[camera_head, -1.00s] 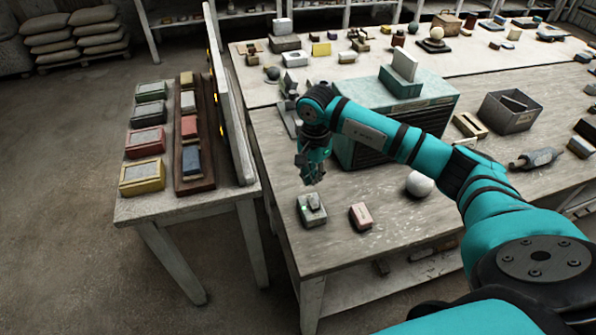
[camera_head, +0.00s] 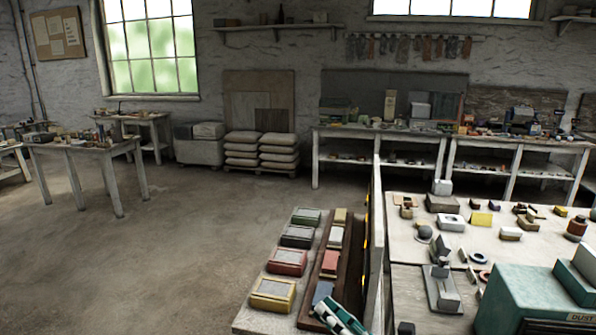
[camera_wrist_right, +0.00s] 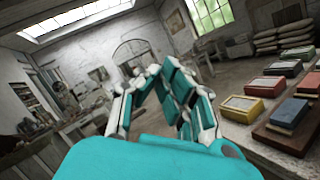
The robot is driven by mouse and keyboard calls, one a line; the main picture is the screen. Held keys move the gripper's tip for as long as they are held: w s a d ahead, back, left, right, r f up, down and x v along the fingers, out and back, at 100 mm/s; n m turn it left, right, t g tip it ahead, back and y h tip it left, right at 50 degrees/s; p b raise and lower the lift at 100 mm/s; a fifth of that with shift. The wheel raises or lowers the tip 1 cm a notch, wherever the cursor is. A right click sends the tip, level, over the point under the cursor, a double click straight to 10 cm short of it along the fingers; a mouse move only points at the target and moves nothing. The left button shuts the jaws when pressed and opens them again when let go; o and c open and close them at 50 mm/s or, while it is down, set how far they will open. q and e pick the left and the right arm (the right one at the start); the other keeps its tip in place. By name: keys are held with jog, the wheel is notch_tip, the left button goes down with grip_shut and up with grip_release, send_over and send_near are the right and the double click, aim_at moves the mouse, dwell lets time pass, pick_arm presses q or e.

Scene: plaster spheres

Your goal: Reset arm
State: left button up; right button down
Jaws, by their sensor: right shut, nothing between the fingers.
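My right gripper (camera_head: 338,314) shows only in part at the bottom edge of the head view, in teal, black and white. It is in front of the near end of the dark wooden rack on the narrow side table. In the right wrist view my right gripper (camera_wrist_right: 155,74) fills the middle. Its teal and white fingers come together at the tips, with nothing seen between them. The rest of the right arm is out of the head view. My left gripper is in neither view.
The narrow table carries red (camera_head: 287,262) and yellow (camera_head: 272,293) boxes beside the dark rack (camera_head: 314,300). An upright panel (camera_head: 375,235) separates it from the cluttered workbench (camera_head: 404,284). Open floor (camera_head: 170,260) lies to the left. Stacked sacks (camera_head: 278,150) stand behind.

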jog(key=s+d+f+m+h, duration=0.2)
jog(key=d+f+m+h, duration=0.45)
jog(key=m, duration=0.55)
jog(key=s+d+f+m+h, duration=0.1)
jog(key=d+f+m+h, duration=0.3)
jog(key=d+m+h, duration=0.7)
jog(key=s+a+f+m+g+y, duration=0.1)
jog(key=s+f+m+g, duration=0.6)
jog(key=s, duration=0.4)
jog(key=s+a+f+m+g+y, duration=0.15)
jog(key=s+f+m+g, duration=0.25)
jog(key=s+f, duration=0.6)
jog(key=s+f+g+b, duration=0.1)
jog(key=s+f+g, duration=0.15)
jog(key=f, duration=2.25)
jog(key=s+d+f+b, duration=0.1)
jog(key=s+d+f, duration=0.2)
jog(key=s+f, duration=1.4)
jog(key=shift+s+b, duration=0.15)
jog(key=shift+b, duration=0.15)
